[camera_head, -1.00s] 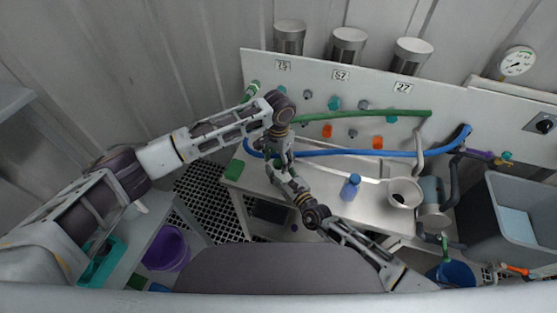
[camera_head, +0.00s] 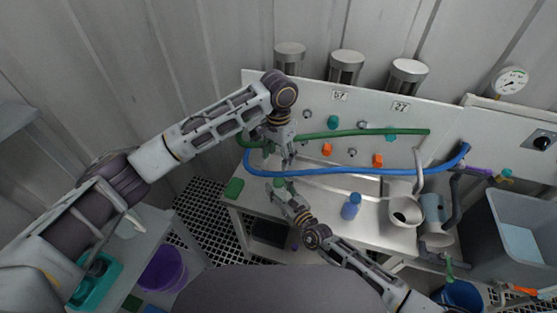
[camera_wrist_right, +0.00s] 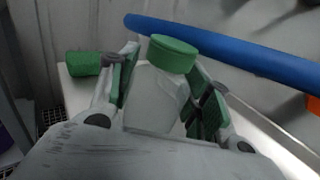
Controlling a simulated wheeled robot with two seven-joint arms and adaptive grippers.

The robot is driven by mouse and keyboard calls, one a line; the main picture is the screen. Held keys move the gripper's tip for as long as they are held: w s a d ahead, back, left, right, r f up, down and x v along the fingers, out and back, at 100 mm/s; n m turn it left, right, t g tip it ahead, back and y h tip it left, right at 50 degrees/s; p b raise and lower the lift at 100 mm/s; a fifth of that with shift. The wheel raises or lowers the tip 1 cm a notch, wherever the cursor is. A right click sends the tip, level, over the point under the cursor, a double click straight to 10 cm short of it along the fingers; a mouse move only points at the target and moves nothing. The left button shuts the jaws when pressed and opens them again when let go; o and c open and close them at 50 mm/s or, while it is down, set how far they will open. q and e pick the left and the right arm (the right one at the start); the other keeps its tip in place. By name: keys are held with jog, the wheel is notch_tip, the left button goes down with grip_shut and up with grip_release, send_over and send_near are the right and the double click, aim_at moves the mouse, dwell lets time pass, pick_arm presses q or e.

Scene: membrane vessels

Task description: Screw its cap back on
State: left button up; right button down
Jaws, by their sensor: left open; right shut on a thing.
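A pale translucent bottle (camera_wrist_right: 158,98) stands between the green-padded fingers of my right gripper (camera_wrist_right: 165,95), which is shut on it. A green cap (camera_wrist_right: 173,53) sits on the bottle's mouth; I cannot tell how tightly it is screwed. In the head view the cap (camera_head: 280,183) shows as a small green spot at the tip of my right gripper (camera_head: 281,190), over the left part of the bench. My left gripper (camera_head: 288,162) is open and empty, pointing down just above the cap and apart from it. The bottle's lower part is hidden by the gripper.
A green block-like object (camera_head: 234,188) lies at the bench's left edge, also in the wrist view (camera_wrist_right: 83,63). A blue hose (camera_head: 330,173) and a green hose (camera_head: 350,133) run behind the grippers. A blue bottle (camera_head: 351,207) stands to the right on the bench (camera_head: 325,200).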

jog(key=c, duration=0.6)
grip_release()
jog(key=shift+s, duration=0.1)
jog(key=shift+v, duration=5.95)
jog(key=shift+d+f, duration=0.1)
